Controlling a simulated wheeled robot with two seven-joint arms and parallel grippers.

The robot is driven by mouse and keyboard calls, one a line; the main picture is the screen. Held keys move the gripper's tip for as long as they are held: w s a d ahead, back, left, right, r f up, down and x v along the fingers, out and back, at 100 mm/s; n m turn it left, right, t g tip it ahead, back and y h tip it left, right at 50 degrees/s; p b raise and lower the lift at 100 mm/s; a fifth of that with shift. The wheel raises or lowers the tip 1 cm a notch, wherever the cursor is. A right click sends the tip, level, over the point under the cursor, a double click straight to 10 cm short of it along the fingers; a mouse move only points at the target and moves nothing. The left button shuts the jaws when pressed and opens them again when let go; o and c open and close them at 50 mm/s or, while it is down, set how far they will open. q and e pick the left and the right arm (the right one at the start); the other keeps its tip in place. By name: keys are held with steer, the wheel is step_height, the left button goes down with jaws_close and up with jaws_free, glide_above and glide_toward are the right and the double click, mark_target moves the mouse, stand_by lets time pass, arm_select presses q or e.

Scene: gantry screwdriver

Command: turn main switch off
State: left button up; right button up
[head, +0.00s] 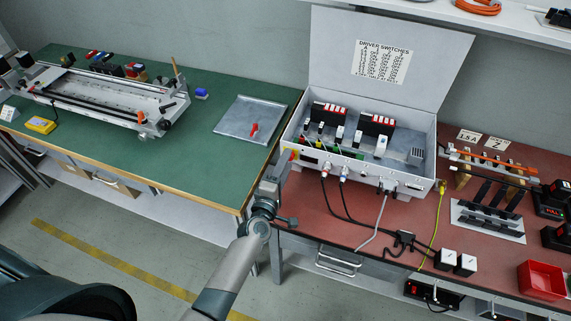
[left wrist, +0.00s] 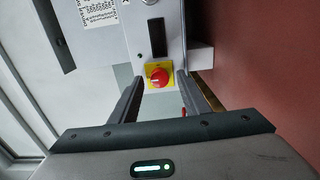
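The main switch is a red rotary knob on a yellow plate (left wrist: 158,77), on the side wall of the grey control box (head: 360,172). In the head view a bit of the red and yellow switch (head: 293,155) shows at the box's left side, partly hidden by my gripper. My left gripper (head: 283,163) is up against that side. In the left wrist view my left gripper (left wrist: 158,92) is open, one finger on each side of the knob. I cannot tell whether the fingers touch it. A small white mark shows on the knob; its setting is unclear. My right gripper is not in view.
The open lid (head: 340,65) stands up behind the box. Cables run from the box's front over the red bench (head: 330,235). A green bench (head: 200,150) with a metal tray (head: 235,113) lies left. A red bin (head: 541,281) stands at the right.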

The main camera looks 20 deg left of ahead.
arm_select(q)
steer(key=s+b, duration=0.3)
steer(key=s, duration=1.4)
steer(key=shift+s+a, duration=0.2)
steer(key=shift+a, duration=0.1)
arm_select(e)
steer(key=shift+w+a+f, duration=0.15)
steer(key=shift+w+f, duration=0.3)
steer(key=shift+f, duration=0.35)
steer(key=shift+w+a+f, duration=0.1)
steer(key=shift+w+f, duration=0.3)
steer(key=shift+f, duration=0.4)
arm_select(q)
steer(key=shift+d, duration=0.1)
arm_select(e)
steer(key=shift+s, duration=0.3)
